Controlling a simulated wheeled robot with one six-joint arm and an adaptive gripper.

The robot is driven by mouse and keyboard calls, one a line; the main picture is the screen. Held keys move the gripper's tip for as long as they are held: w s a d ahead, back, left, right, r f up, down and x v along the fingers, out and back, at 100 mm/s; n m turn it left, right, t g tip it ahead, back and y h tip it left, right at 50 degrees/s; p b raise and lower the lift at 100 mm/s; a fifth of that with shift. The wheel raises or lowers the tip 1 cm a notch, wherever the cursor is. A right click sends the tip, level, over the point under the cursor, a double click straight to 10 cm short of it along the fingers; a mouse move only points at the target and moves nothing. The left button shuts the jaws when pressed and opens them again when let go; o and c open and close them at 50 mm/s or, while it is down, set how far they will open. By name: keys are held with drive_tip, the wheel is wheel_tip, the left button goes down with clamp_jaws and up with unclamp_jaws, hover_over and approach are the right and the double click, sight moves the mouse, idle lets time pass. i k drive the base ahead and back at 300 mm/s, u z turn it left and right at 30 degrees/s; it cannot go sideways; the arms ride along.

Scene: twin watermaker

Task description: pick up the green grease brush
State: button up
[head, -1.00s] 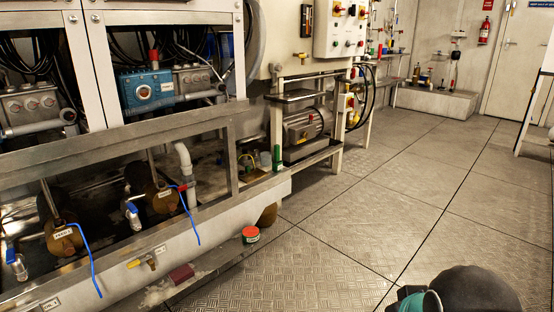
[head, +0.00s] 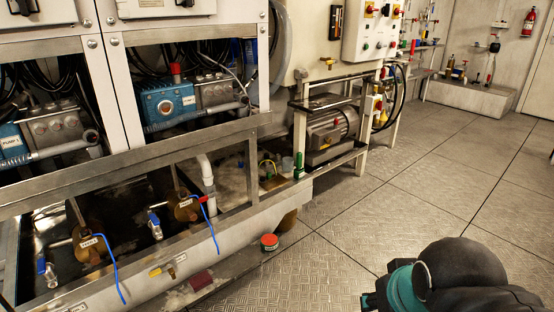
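A small upright green object (head: 299,165) stands at the right end of the machine's base frame, beside the motor stand. It is the only green thing there that could be the grease brush, but it is too small to make out bristles or a handle. Part of my dark arm with a teal ring shows at the lower right, well apart from the green object. The fingers of my gripper are not in view.
A red-lidded tin (head: 269,242) sits on the low ledge in front of the machine, near a dark red block (head: 201,280). Blue-handled valves (head: 154,225) stick out at left. A motor (head: 330,135) sits on the stand. The chequered floor (head: 400,210) is clear.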

sight(299, 155)
drive_tip(key=u, duration=0.2)
drive_tip(key=i, duration=1.3)
drive_tip(key=z, duration=0.4)
drive_tip(key=i, duration=0.75)
drive_tip(key=z, duration=0.35)
